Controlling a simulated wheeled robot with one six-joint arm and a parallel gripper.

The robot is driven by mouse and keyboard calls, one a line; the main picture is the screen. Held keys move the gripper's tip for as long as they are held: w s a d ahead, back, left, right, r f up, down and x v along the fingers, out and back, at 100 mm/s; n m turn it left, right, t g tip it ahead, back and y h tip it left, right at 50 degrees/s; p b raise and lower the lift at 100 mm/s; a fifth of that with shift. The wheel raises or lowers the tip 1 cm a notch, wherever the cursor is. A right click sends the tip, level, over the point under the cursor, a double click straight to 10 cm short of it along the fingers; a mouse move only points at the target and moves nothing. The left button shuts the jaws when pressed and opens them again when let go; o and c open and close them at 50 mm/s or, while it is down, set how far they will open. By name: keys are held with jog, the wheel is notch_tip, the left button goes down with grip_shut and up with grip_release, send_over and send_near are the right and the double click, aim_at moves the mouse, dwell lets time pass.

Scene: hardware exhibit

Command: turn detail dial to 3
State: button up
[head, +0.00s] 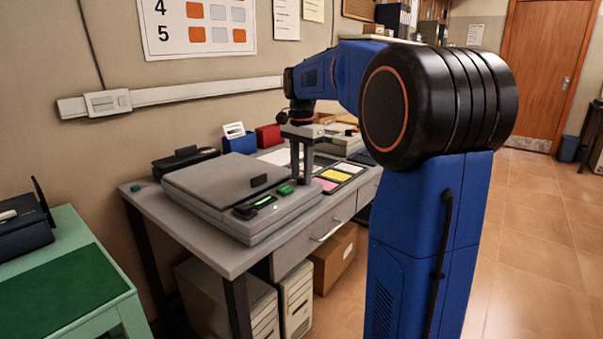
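A grey flatbed machine (235,199) with a closed lid sits on the grey desk. Its front strip carries a dark piece (244,212), a lit green display (265,201) and a green piece (286,190). I cannot tell which part is the detail dial, and no numbers are readable. My gripper (301,180) points down over the right end of the machine, close to the green piece. Its two grey fingers look close together; I cannot tell whether they touch anything or how far apart they are.
Colored cards in a dark tray (345,170) lie right of the machine. A red box (268,136), a blue box (240,144) and a black device (184,160) stand behind. A green table (70,235) is at left. Open tiled floor (535,230) lies at right.

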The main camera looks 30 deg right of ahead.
aim_at(302, 177)
jog(key=shift+o, duration=0.9)
notch_tip(302, 177, up, 17)
jog(key=shift+r, duration=0.2)
jog(key=s+a+f+n+t, duration=0.1)
jog(key=s+a+f+n, duration=0.4)
jog(key=s+f, duration=0.5)
jog(key=s+a+f+n+t, duration=0.2)
jog(key=s+a+f+n, duration=0.3)
jog(key=s+f, duration=0.5)
jog(key=s+a+f+n+t, duration=0.1)
jog(key=s+a+f+n, duration=0.4)
jog(key=s+f, duration=0.5)
jog(key=shift+s+f+t, duration=0.35)
jog(key=shift+f+t, duration=0.05)
jog(key=shift+f, duration=0.3)
jog(key=shift+a, duration=0.1)
